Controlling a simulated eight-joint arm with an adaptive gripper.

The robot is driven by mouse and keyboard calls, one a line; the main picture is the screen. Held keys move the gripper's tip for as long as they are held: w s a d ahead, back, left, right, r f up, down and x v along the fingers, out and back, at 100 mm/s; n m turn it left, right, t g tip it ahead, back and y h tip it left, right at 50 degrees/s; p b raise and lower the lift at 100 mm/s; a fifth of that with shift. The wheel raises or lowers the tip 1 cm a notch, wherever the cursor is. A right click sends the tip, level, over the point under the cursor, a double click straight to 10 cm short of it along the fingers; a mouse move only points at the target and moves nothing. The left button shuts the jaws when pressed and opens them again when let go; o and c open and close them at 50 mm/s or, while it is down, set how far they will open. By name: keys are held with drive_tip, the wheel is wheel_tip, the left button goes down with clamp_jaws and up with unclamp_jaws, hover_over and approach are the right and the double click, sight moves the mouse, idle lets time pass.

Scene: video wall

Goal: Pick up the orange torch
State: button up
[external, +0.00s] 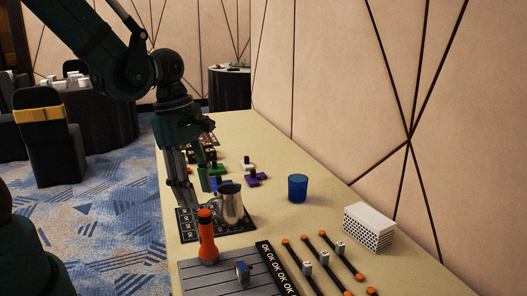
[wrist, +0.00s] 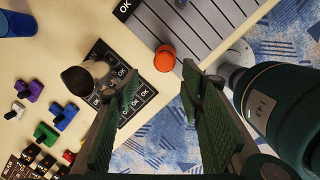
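The orange torch (external: 207,240) stands upright, with an orange body and a dark band near its top, by the left edge of the table in the external view. In the wrist view the torch (wrist: 165,57) shows from above as a round orange end, just past the fingertips and between their lines. My gripper (external: 194,190) is above the table, behind the torch and near the metal pitcher in the external view. In the wrist view my gripper (wrist: 159,78) is open, with its two green-padded fingers wide apart and nothing between them.
A metal pitcher (external: 230,204) stands on a black OK-marked mat (external: 188,233) close to the torch. A grey slatted board (external: 205,277) lies in front. A blue cup (external: 297,188), a white perforated box (external: 369,227) and several dark rods with orange ends (external: 318,263) are to the right.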

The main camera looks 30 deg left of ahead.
sight(205, 224)
drive_tip(key=shift+s+d+f+n, duration=0.2)
drive_tip(key=shift+d+f+n, duration=0.15)
drive_tip(key=shift+f, duration=0.1)
drive_tip(key=shift+s+d+f+n, duration=0.15)
drive_tip(key=shift+d+f+n, duration=0.05)
drive_tip(key=shift+f+n, duration=0.2)
drive_tip(key=shift+f, duration=0.2)
drive_tip(key=shift+d+f+b, duration=0.2)
drive_tip(key=shift+f+b, duration=0.2)
drive_tip(key=shift+f, duration=0.75)
drive_tip(key=shift+f, duration=0.1)
drive_tip(key=shift+w+d+f+b, duration=0.15)
drive_tip(key=shift+f+b, duration=0.15)
drive_tip(key=shift+f, duration=0.5)
drive_tip(key=shift+s+d+f+b, duration=0.1)
drive_tip(key=shift+f+b, duration=0.15)
drive_tip(key=shift+f, duration=0.6)
drive_tip(key=shift+w+d+f+b, duration=0.15)
drive_tip(key=shift+f+b, duration=0.15)
drive_tip(key=shift+f, duration=0.5)
drive_tip(key=shift+c, duration=0.3)
clamp_jaws()
drive_tip(key=shift+r, duration=0.1)
drive_tip(key=shift+r+p, duration=1.35)
drive_tip(key=shift+r, duration=3.6)
